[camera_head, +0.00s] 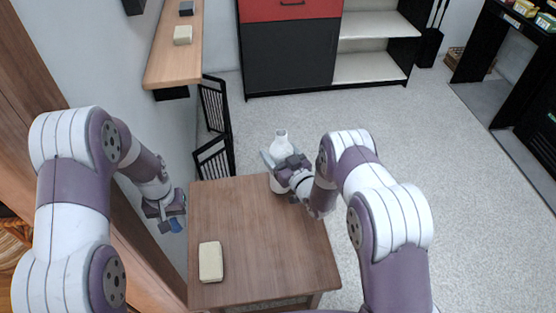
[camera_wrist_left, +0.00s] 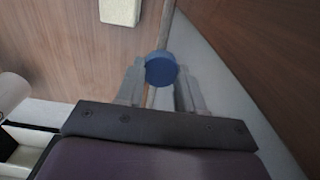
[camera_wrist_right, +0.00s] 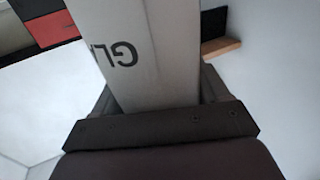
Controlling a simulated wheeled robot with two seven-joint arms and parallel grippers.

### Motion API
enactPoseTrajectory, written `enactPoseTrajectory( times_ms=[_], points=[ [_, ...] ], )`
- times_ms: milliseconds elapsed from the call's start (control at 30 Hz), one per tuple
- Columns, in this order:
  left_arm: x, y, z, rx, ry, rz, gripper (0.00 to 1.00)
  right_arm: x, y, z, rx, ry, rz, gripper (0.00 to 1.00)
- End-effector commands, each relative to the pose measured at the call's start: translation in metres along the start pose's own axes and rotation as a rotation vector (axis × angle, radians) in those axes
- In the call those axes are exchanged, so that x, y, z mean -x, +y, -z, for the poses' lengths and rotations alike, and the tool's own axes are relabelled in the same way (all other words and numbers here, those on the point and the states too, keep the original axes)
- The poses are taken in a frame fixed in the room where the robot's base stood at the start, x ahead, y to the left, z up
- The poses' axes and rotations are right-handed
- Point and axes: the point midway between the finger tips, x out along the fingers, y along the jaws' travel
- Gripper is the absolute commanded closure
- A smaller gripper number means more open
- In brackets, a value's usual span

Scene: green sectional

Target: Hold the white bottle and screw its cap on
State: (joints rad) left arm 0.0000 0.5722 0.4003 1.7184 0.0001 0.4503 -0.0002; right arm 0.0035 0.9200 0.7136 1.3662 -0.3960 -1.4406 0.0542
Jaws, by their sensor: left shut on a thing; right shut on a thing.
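The white bottle (camera_head: 281,146) is upright at the far edge of the wooden table (camera_head: 255,235), its narrow neck bare on top. My right gripper (camera_head: 277,167) is shut around its body. In the right wrist view the bottle (camera_wrist_right: 150,50) fills the space between the fingers and shows dark letters. My left gripper (camera_head: 171,213) is left of the table, apart from the bottle. It is shut on the blue cap (camera_wrist_left: 160,68), which also shows in the head view (camera_head: 175,225).
A beige block (camera_head: 210,262) lies on the table's near left part; the rest of the tabletop is clear. A wooden shelf (camera_head: 172,50) with small items is at the upper left. A red and dark cabinet (camera_head: 291,55) stands behind. Black folded frames (camera_head: 214,150) are behind the table's left corner.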

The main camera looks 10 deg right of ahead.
Motion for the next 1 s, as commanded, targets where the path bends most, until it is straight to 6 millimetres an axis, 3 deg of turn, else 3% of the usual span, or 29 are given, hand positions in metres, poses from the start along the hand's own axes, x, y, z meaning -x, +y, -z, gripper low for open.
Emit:
enactPoseTrajectory(
  times_ms=[100, 200, 600, 633, 667, 700, 1000],
  points=[
    [-0.008, 0.000, 0.000, 0.000, 0.000, 0.000, 0.90, 0.000, 0.000, -0.023, 0.000, 0.000, 0.000, 0.80],
    [-0.010, 0.000, 0.000, 0.000, 0.000, 0.000, 0.90, 0.000, 0.000, -0.030, 0.000, 0.002, 0.000, 0.80],
    [-0.014, 0.000, 0.000, 0.000, 0.000, 0.000, 0.90, 0.000, 0.000, -0.036, 0.000, 0.001, 0.000, 0.80],
    [-0.012, 0.000, 0.000, 0.000, 0.000, 0.000, 0.90, 0.000, 0.000, -0.035, 0.000, 0.000, 0.000, 0.16],
    [-0.011, 0.000, 0.000, 0.000, 0.000, 0.000, 0.90, 0.000, 0.000, -0.034, 0.000, -0.001, 0.000, 0.06],
    [-0.011, 0.000, 0.000, 0.000, 0.000, 0.000, 0.90, 0.000, 0.000, -0.034, 0.000, -0.001, 0.000, 0.00],
    [-0.007, 0.000, 0.000, 0.000, 0.000, 0.000, 0.90, 0.002, 0.000, -0.030, 0.000, -0.001, 0.000, 0.00]
  ],
)
